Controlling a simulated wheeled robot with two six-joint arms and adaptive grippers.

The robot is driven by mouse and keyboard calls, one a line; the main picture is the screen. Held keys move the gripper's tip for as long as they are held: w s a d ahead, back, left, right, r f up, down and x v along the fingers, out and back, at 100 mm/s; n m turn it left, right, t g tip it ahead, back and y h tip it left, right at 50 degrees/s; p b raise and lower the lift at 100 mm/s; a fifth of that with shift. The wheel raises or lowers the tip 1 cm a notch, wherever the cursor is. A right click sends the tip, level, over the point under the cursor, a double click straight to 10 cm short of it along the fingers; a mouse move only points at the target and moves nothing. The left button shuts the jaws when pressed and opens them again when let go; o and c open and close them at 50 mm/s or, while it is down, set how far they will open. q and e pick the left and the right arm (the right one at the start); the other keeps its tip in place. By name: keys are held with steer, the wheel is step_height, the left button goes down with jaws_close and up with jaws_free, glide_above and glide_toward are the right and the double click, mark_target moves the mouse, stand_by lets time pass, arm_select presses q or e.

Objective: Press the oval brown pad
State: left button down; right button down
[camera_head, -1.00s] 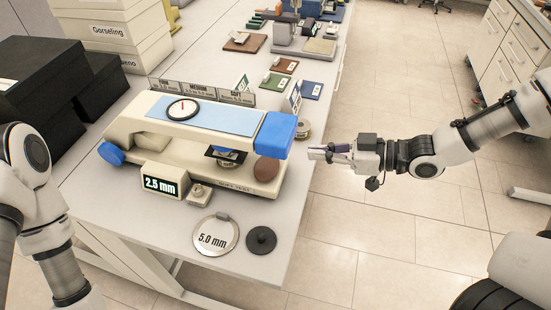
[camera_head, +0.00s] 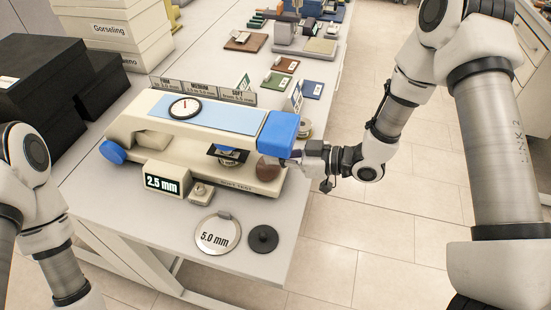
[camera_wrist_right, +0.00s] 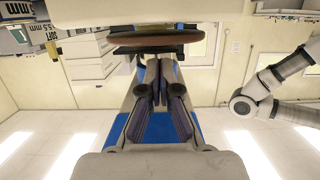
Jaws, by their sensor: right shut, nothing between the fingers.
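The oval brown pad (camera_head: 268,168) is on the right end of the cream testing machine (camera_head: 155,138), below the blue block (camera_head: 279,133). My right gripper (camera_head: 287,160) is shut and empty, at the pad's right side. In the right wrist view the pad (camera_wrist_right: 158,40) shows nearly edge-on as a thin brown strip. The closed fingertips of my right gripper (camera_wrist_right: 158,66) are just below that strip there; I cannot tell whether they touch it. My left arm shows at the left edge of the head view, but its gripper is out of sight.
A display (camera_head: 163,183) reads 2.5 mm. A round 5.0 mm disc (camera_head: 217,236) and a dark disc (camera_head: 262,239) lie on the front of the white table (camera_head: 170,235). Black boxes (camera_head: 50,85) stand at left. The floor right of the table is clear.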

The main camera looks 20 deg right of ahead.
steer(key=shift+d+f, duration=0.2)
steer(key=shift+f, duration=0.65)
steer(key=shift+a, duration=0.1)
